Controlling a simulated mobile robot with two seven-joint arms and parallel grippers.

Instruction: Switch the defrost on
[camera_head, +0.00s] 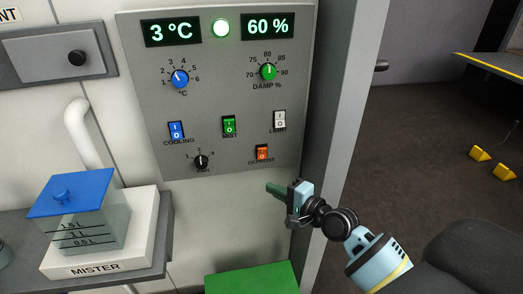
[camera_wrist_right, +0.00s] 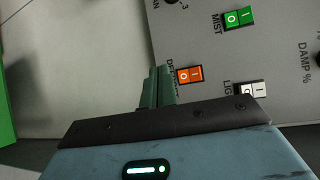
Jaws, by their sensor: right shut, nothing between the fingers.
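The defrost switch (camera_head: 262,153) is an orange rocker marked I and O, at the lower right of the grey control panel (camera_head: 215,70). It also shows in the right wrist view (camera_wrist_right: 190,75), just right of my fingertips. My right gripper (camera_head: 275,189) is shut and empty, with green fingers, a little below the switch in the head view. The right wrist view shows its fingers (camera_wrist_right: 157,85) together, partly covering the defrost label. I cannot tell whether the fingertips touch the panel. My left gripper is not in view.
Near the defrost switch are the green mist switch (camera_head: 229,127), white light switch (camera_head: 279,121), blue cooling switch (camera_head: 176,131) and black fan knob (camera_head: 201,161). A mister (camera_head: 148,225) with a blue-lidded tank (camera_head: 75,195) stands at left. A green box (camera_head: 250,280) lies below.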

